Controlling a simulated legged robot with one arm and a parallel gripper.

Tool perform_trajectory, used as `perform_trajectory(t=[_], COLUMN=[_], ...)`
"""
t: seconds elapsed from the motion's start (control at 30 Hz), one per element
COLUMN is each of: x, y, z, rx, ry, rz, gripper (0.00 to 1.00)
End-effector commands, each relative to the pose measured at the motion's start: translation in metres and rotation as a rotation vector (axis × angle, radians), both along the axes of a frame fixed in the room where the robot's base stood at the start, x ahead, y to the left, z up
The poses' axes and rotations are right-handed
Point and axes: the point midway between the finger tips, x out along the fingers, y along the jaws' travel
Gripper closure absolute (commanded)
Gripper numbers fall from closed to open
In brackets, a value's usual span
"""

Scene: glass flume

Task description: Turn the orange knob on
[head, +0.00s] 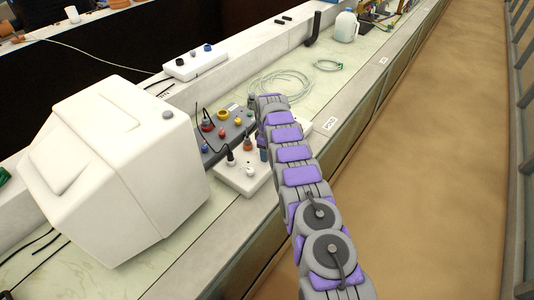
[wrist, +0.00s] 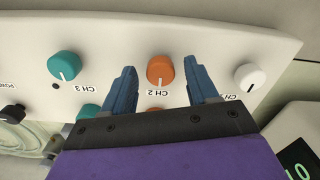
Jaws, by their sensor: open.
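The orange knob (wrist: 160,69) is on a white control panel (wrist: 110,40), above the label "CH 2" in the wrist view. A white line on the knob points toward that label. My gripper (wrist: 163,76) is open, with one blue finger on each side of the orange knob and visible gaps between fingers and knob. A second orange knob is mostly hidden behind my gripper's body. In the head view an orange knob (head: 247,144) shows on the white box (head: 236,178) beside my arm. My gripper's tips are mostly hidden there.
A teal knob (wrist: 64,66) and a white knob (wrist: 249,76) flank the orange one. A black knob (wrist: 12,114) is at the left edge. A large white monitor (head: 120,165) stands left on the bench. Coiled clear tubing (head: 285,82) lies behind my arm.

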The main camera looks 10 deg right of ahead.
Motion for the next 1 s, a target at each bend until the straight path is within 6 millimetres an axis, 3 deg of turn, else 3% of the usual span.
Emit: perform_trajectory(t=[0.27, 0.87, 1.0], x=[0.0003, 0.0008, 0.0009], y=[-0.0001, -0.0005, -0.0004], z=[-0.0026, -0.0022, -0.0019], rx=[-0.001, 0.0, 0.0], ry=[-0.001, -0.002, -0.002], rz=[0.0, 0.0, -0.004], gripper=[0.42, 0.97, 0.98])
